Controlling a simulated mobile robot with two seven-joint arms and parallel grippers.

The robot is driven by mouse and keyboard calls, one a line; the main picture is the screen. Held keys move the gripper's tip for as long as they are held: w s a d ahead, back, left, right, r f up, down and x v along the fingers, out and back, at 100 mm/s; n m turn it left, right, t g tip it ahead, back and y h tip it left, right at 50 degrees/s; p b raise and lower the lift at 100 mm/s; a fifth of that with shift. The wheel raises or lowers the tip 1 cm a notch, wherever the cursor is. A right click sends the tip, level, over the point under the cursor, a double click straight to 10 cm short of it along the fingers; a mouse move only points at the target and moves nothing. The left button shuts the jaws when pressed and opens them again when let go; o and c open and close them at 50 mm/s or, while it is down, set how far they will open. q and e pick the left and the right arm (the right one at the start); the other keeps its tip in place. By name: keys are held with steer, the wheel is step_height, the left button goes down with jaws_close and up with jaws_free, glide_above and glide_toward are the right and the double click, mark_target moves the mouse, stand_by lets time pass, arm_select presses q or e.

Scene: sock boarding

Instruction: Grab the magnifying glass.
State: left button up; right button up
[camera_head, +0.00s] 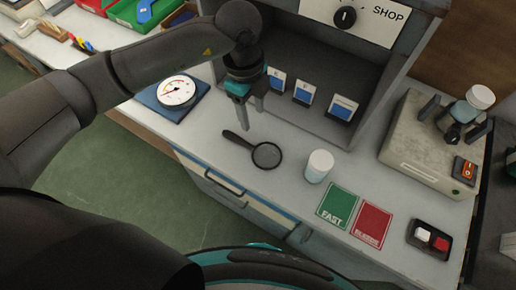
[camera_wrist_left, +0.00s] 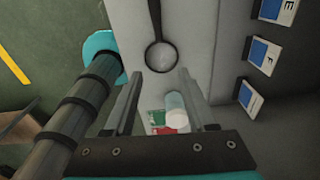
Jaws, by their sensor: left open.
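The magnifying glass (camera_head: 254,150) lies flat on the white counter, with a dark rim, a clear lens and a dark handle pointing to the upper left. In the left wrist view the magnifying glass (camera_wrist_left: 160,52) lies beyond the fingertips, its lens nearer to me and its handle reaching to the top edge. My left gripper (camera_head: 251,117) hangs above the counter near the handle, fingers pointing down, apart from the glass. In the left wrist view its two fingers (camera_wrist_left: 165,84) are spread wide with nothing gripped between them. My right gripper is not in view.
A white cylinder (camera_head: 319,167) stands right of the magnifying glass. Green (camera_head: 337,205) and red (camera_head: 371,224) cards lie in front of it. A round dial (camera_head: 176,92) is at the left. Small blue-and-white cards (camera_head: 303,92) stand in the shelf box behind. The counter's front edge is close.

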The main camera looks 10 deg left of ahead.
arm_select(q)
steer(key=a+f, duration=0.1)
steer(key=a, duration=0.1)
steer(key=b, duration=0.1)
glide_above(249, 145)
steer(key=shift+y, duration=0.4)
steer(key=f, duration=0.8)
steer(key=shift+s+a, duration=0.1)
steer(key=shift+a, duration=0.1)
steer(key=shift+d+f+b, duration=0.15)
steer(key=shift+f+b, duration=0.15)
steer(key=shift+f, duration=1.25)
steer(key=shift+d+f+b, duration=0.1)
steer(key=shift+f+b, duration=0.2)
steer(key=shift+f, duration=1.25)
jaws_close()
